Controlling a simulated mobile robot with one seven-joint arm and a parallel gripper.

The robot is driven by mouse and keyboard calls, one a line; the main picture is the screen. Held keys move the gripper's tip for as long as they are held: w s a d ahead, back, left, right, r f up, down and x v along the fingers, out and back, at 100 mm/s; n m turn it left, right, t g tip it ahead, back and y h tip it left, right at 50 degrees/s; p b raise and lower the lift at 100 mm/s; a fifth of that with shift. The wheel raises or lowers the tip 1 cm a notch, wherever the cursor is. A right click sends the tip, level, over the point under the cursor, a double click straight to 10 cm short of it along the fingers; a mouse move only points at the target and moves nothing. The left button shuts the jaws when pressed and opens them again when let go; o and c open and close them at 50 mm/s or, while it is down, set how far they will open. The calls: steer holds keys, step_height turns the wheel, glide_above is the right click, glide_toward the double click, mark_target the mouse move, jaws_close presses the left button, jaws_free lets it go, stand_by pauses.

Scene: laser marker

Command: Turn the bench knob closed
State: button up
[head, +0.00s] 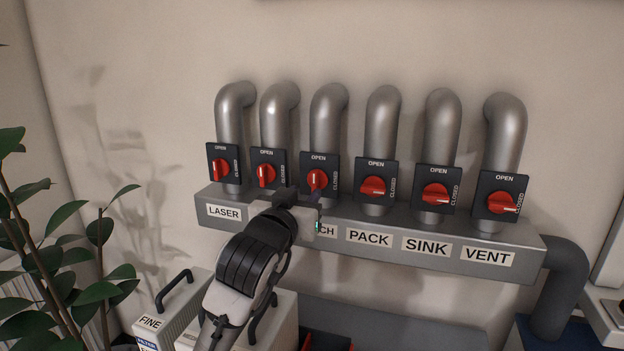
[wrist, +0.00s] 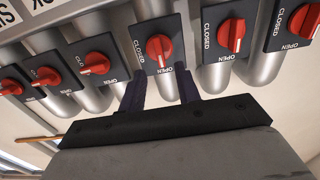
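The bench knob (head: 317,180) is the red knob on the third dark plate from the left, above a label (head: 326,231) of which only "CH" shows. In the wrist view the bench knob (wrist: 158,49) sits in the middle, with its pale mark towards OPEN. My gripper (wrist: 162,78) is open, its two dark fingers apart with nothing between them. The fingertips overlap the OPEN edge of the plate in that view; I cannot tell whether they touch it. In the head view my gripper (head: 303,194) is just below and left of the knob, hiding part of the labels.
Neighbouring red knobs stand close on both sides, including the pack knob (head: 373,186) and the second knob (head: 266,175). Pack, sink (head: 435,194) and vent (head: 502,203) point towards CLOSED. A leafy plant (head: 60,265) and a filter box (head: 165,310) stand at lower left.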

mark_target(314, 182)
steer(key=p+x, duration=0.1)
steer(key=x, duration=0.5)
steer(key=shift+c, duration=0.4)
jaws_close()
